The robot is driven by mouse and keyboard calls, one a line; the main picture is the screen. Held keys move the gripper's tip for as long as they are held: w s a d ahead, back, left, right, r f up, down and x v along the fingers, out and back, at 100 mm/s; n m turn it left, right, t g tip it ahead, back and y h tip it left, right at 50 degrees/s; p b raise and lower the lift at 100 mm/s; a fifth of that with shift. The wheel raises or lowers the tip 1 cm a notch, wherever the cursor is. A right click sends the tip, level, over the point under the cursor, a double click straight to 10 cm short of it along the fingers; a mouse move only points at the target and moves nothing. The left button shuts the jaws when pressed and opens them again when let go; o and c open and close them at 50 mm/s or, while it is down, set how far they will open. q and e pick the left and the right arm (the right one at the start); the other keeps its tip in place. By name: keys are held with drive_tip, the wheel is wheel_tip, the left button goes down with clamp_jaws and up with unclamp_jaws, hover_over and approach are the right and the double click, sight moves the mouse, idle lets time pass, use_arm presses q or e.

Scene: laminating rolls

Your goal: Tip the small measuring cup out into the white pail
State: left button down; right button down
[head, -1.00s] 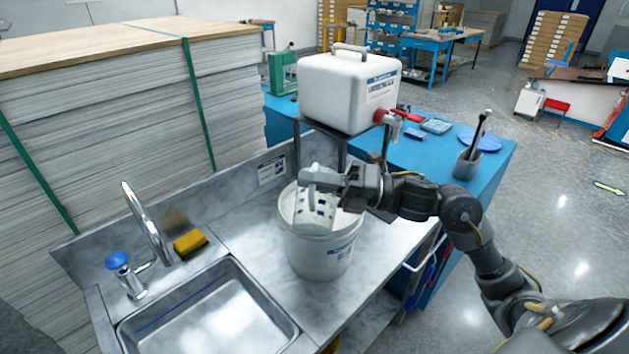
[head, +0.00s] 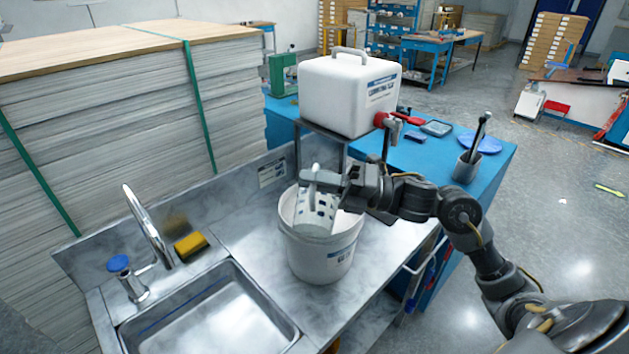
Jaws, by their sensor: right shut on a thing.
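The white pail (head: 318,262) stands upright on the metal counter to the right of the sink. The small measuring cup (head: 314,217) is white with dark marks and is tilted over the pail's mouth. My right gripper (head: 322,180) comes in from the right and is shut on the cup at its upper part. The cup's mouth and contents cannot be made out. My left gripper is not in view.
A white container with a red tap (head: 345,92) stands on a dark stand behind the pail. The sink (head: 210,315), faucet (head: 147,225) and yellow sponge (head: 190,245) are at the left. A blue table (head: 490,185) holds a pot with tools (head: 467,165).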

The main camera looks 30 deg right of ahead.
sight(317, 162)
drive_tip(key=shift+w+d+r+m+p, duration=0.4)
drive_tip(key=shift+r+m+p, duration=0.2)
drive_tip(key=shift+m, duration=0.2)
drive_tip(key=shift+b, duration=0.3)
drive_tip(key=shift+w, duration=0.1)
idle(0.6)
drive_tip(key=shift+w+d+r+m+t+p, duration=0.1)
drive_tip(key=shift+w+r+m+t+p, duration=0.15)
drive_tip(key=shift+p, duration=0.2)
drive_tip(key=shift+w+d+r+m+p, duration=0.4)
drive_tip(key=shift+m+p, duration=0.2)
drive_tip(key=shift+m, duration=0.15)
drive_tip(key=shift+w, duration=0.1)
idle(0.7)
drive_tip(key=shift+w+d+r+m+t+p, duration=0.35)
drive_tip(key=shift+w+r+m+t+p, duration=0.15)
drive_tip(key=shift+m, duration=0.3)
drive_tip(key=shift+w+d+m+h+p, duration=0.2)
drive_tip(key=shift+w+m+h+p, duration=0.05)
drive_tip(key=shift+m+h+p, duration=0.1)
